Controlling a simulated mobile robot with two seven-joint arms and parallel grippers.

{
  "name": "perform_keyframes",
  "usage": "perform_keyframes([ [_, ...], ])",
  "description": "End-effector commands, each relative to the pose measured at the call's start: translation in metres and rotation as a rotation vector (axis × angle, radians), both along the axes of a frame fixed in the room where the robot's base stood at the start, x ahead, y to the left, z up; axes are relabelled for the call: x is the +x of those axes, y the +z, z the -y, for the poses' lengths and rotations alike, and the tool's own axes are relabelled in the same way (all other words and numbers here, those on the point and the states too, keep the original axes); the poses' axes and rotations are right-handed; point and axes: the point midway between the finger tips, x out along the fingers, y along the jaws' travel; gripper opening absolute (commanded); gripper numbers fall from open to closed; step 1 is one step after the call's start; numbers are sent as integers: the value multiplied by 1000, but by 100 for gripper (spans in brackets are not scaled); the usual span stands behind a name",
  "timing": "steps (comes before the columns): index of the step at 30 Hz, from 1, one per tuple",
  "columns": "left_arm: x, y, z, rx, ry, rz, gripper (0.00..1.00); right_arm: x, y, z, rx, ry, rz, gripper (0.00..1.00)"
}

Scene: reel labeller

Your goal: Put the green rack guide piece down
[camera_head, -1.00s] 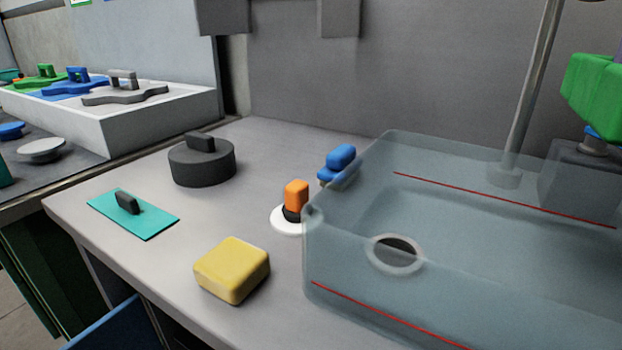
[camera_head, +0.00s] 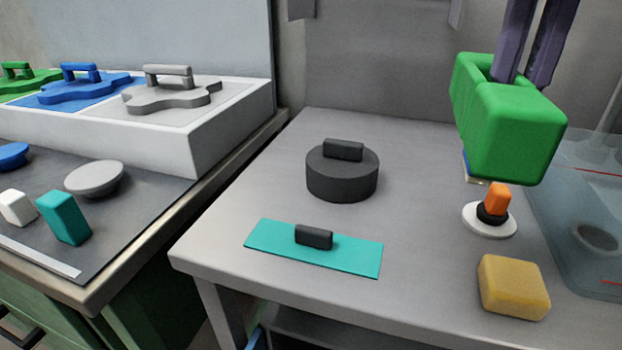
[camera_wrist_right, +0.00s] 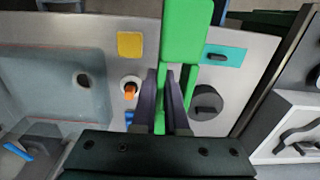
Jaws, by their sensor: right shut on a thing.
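The green rack guide piece (camera_head: 518,132) is a chunky block held by my right gripper (camera_head: 522,72), whose dark purple fingers come down into it from above. It hangs over the right part of the grey table, behind the orange-knobbed item, and looks clear of the tabletop. In the right wrist view the green piece (camera_wrist_right: 186,30) extends from between the two fingers (camera_wrist_right: 164,75) towards the top, with the table below it. My left gripper is not in view.
On the grey table (camera_head: 235,215) are a dark round weight (camera_head: 342,180), a teal plate (camera_head: 350,258), a yellow block (camera_head: 513,287) and an orange-knobbed item (camera_head: 497,200). A clear basin (camera_head: 590,190) stands at right. A white tray (camera_head: 190,140) holds handled shapes at left.

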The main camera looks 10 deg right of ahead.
Motion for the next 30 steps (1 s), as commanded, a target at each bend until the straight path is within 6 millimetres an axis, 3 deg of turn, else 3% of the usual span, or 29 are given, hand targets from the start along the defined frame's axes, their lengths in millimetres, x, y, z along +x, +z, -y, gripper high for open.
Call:
perform_keyframes([
  [5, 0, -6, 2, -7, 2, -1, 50, -2, -22, -1, 2, -1, -5, 0],
  [18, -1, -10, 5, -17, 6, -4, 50, -2, -139, -1, 1, -2, -4, 0],
  [30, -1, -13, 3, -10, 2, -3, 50, -2, -183, -2, 2, -2, -3, 0],
])
